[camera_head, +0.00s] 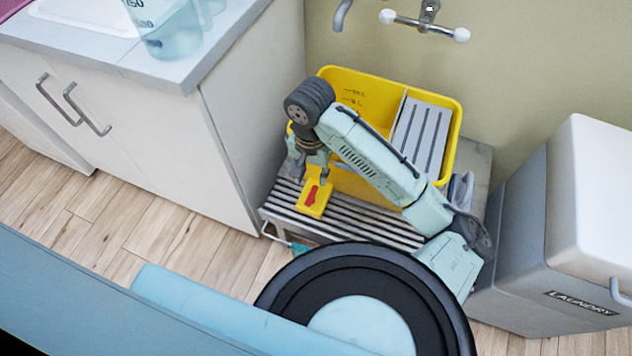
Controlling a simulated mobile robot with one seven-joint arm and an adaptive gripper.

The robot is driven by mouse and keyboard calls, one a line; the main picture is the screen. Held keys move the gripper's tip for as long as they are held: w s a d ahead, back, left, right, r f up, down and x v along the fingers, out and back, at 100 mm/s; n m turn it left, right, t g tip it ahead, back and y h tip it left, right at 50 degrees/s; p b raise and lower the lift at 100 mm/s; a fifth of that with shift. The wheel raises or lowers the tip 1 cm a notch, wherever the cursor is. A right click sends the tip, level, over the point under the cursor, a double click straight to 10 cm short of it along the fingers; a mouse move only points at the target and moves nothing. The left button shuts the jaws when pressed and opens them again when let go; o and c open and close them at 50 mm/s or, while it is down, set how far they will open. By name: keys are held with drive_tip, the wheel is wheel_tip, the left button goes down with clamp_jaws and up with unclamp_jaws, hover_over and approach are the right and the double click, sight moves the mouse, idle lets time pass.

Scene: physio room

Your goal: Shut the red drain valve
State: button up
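The red drain valve (312,196) is a small red handle on a yellow block that sticks out low at the front of the yellow bucket (447,150). My gripper (310,178) points down just behind the valve in the picture, with its two fingers apart and nothing visible between them. Whether a fingertip touches the valve I cannot tell. My arm covers part of the bucket's front and middle.
The bucket stands on a slatted grey platform (390,232). A white cabinet (225,150) is close on the left, and a grey laundry bin (520,265) is on the right. A wall tap (428,18) is above. Wooden floor (130,215) lies open in front of the cabinet.

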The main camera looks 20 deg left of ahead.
sight(311, 194)
wheel_tip(311, 194, down, 10)
drive_tip(key=shift+s+f, duration=0.1)
drive_tip(key=shift+s, duration=0.05)
idle(0.3)
drive_tip(key=shift+c, duration=0.2)
clamp_jaws()
